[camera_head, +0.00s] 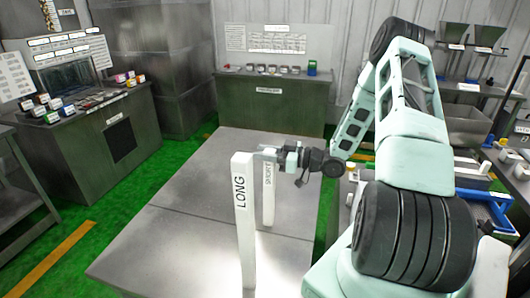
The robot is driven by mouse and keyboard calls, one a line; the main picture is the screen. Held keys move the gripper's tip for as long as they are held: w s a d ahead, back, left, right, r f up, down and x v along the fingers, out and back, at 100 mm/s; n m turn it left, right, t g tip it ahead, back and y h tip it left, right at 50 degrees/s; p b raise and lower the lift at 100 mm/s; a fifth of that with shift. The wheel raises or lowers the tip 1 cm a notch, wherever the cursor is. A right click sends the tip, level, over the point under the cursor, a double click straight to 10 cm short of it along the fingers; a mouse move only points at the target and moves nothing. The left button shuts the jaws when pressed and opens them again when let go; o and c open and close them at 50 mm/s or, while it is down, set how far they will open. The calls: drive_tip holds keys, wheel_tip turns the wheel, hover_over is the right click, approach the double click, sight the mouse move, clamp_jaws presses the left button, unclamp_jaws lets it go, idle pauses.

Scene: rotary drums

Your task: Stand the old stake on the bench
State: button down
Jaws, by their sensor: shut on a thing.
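Two white stakes are upright at the bench (180,215), a flat grey metal top. The nearer one, the stake marked LONG (244,225), is tall and partly covers the view behind it. The other, the stake marked SHORT (268,200), is just behind it to the right, and its foot appears to meet the bench top. My gripper (268,152) reaches in from the right and is shut at the top of the SHORT stake, close beside the LONG stake's top. The fingertips are small and partly hidden. Neither stake is visibly marked as old.
The bench is bare left of the stakes. A dark green cabinet (270,105) with small jars stands behind. A console desk (100,130) with small boxes is at the left. A blue-edged tray (490,205) lies at the right, beyond my arm. Green floor surrounds the bench.

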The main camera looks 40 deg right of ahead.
drive_tip(key=shift+f, duration=0.4)
drive_tip(key=c, duration=1)
unclamp_jaws()
drive_tip(key=b+v, duration=0.5)
drive_tip(key=v, duration=0.7)
